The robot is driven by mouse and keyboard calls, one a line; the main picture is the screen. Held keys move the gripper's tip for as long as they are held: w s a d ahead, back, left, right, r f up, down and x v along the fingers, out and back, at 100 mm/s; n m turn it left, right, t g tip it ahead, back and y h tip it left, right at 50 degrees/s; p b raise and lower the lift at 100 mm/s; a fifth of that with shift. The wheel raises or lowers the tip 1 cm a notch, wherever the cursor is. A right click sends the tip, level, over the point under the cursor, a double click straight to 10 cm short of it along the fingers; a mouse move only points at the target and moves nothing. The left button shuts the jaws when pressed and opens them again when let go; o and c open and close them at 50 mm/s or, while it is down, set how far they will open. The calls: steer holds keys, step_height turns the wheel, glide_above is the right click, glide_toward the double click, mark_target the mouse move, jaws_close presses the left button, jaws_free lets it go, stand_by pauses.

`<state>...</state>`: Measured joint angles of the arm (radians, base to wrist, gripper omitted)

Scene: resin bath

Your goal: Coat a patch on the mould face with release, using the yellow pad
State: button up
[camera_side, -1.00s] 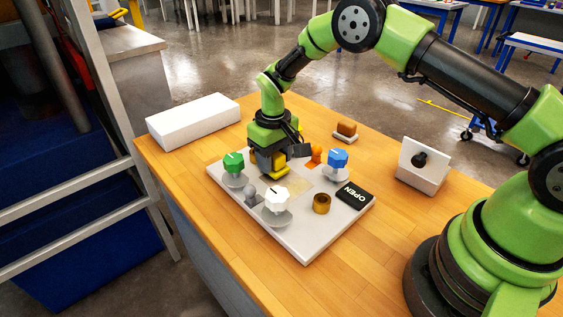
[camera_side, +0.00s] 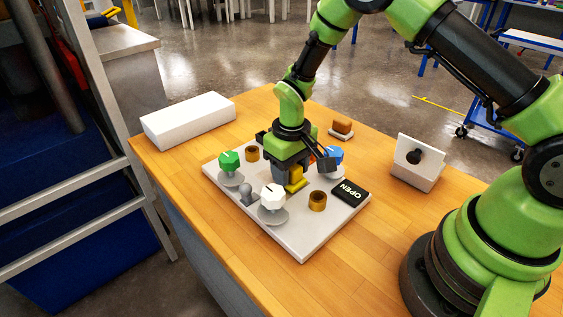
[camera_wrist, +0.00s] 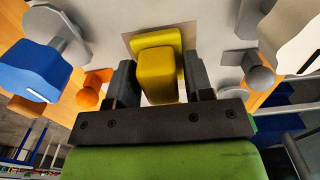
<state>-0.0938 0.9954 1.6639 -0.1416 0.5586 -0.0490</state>
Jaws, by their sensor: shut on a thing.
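The yellow pad (camera_side: 295,179) is held between the fingers of my gripper (camera_side: 291,172), which is shut on it. The pad also shows in the wrist view (camera_wrist: 158,75), gripped from both sides. The mould face is a pale grey plate (camera_side: 301,239) lying on the table, with knobs and pegs on it. A square beige patch (camera_wrist: 131,40) shows around the pad's far end in the wrist view; the pad and gripper hide most of it. The pad is low over the plate; I cannot tell whether it touches.
A black OPEN label (camera_side: 350,192) lies at the right.

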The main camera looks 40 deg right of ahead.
mark_target(299, 185)
steer(key=shift+s+a, duration=0.15)
steer(key=shift+s, duration=1.3)
steer(key=shift+w+a, duration=0.15)
steer(key=shift+w, duration=0.15)
steer(key=shift+w+r, duration=0.15)
steer(key=shift+w, duration=2.2)
steer(key=shift+w+r, duration=0.1)
steer(key=shift+w, duration=2.2)
steer(key=shift+s, duration=4.75)
steer(key=shift+s+r, duration=0.2)
steer(key=shift+r, duration=3.25)
